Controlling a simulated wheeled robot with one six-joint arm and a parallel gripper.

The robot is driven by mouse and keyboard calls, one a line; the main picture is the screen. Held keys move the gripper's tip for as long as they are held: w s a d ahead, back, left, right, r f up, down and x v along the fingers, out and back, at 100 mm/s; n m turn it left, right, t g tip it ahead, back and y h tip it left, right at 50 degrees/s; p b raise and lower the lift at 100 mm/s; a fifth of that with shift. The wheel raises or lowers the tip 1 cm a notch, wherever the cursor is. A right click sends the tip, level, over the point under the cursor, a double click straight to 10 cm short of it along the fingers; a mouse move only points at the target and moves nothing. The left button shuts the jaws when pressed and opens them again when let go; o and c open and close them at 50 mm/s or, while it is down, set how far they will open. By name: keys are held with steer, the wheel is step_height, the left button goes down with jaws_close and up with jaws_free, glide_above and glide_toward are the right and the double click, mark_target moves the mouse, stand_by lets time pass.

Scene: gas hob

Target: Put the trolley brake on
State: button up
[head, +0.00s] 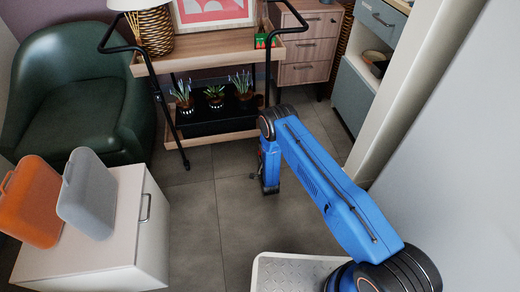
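The trolley (215,52) stands at the top middle, with black tube legs and handles and two wooden shelves. Its near left leg ends at a small dark caster (185,166) on the floor. Its near right leg runs down behind my arm, and the caster there is hidden. I cannot make out a brake lever. My blue arm reaches in from the lower right and bends downward in front of the trolley's right side. My gripper (268,187) is at its low end, near the floor; its fingers are too small and dark to read.
The trolley carries a woven lamp (155,30), a framed picture (212,12) and potted plants (215,95). A green armchair (75,90) and a white cabinet (140,225) with two cases stand left. A wall (455,150) closes the right. Tiled floor (200,215) is clear in the middle.

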steer(key=shift+x, duration=0.8)
jaws_close()
steer(key=shift+f, duration=0.1)
steer(key=shift+a+f+n, duration=0.1)
steer(key=shift+f+n, duration=0.2)
steer(key=shift+n, duration=0.65)
steer(key=shift+f+n, duration=0.3)
steer(key=shift+n, duration=0.6)
steer(key=shift+a+f+n, duration=0.1)
steer(key=shift+f+n, duration=0.2)
steer(key=shift+n, duration=0.65)
